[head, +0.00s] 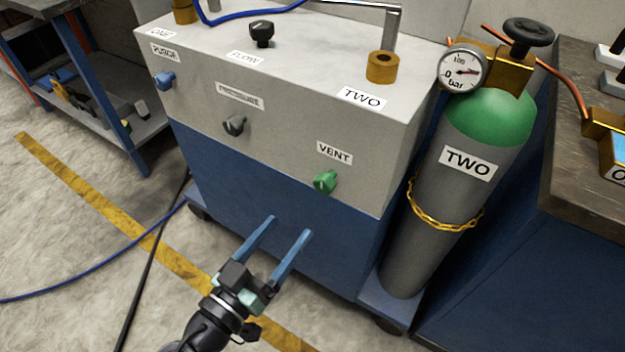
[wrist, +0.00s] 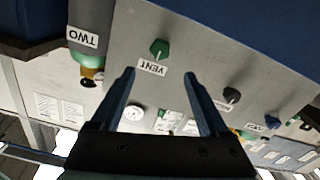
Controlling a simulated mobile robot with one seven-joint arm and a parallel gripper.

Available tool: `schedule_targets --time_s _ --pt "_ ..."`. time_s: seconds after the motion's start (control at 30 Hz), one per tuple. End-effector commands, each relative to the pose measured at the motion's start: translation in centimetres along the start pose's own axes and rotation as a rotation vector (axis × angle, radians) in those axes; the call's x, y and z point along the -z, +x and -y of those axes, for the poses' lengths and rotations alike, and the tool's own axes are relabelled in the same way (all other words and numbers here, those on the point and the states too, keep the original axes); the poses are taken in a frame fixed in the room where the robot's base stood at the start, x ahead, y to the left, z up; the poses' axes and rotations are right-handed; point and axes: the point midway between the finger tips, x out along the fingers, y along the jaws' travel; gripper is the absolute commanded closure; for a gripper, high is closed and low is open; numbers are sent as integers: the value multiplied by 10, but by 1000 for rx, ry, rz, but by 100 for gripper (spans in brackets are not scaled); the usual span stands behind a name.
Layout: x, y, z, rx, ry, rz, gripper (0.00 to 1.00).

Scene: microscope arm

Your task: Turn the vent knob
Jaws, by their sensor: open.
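The vent knob (head: 325,182) is a small green knob on the grey front panel of a cart, under a white VENT label (head: 334,153). In the wrist view the green knob (wrist: 159,48) shows upside down at the top middle, beyond my fingertips and apart from them. My gripper (head: 288,226) has two blue fingers, spread open with nothing between them. In the head view it is below and to the left of the vent knob, in front of the cart's blue lower part. The gripper (wrist: 159,73) also shows in the wrist view.
A dark grey knob (head: 234,125) and a blue purge knob (head: 165,80) sit left on the same panel. A black flow knob (head: 262,33) is on top. A gas cylinder (head: 440,190) with a gauge (head: 463,68) stands at right. Hoses lie on the floor at left.

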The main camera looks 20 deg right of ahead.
Motion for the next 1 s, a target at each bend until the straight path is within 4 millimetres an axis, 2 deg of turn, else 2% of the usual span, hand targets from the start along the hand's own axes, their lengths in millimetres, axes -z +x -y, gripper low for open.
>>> schedule_targets --time_s 0.3,0.5,0.7,0.97,1.0 --pt "0 68 -1 -4 1 0 22" --pt "0 98 0 -2 0 0 22" --pt "0 111 0 0 0 1 22" --pt "0 112 0 1 0 1 22" --pt "0 111 0 1 0 1 27"
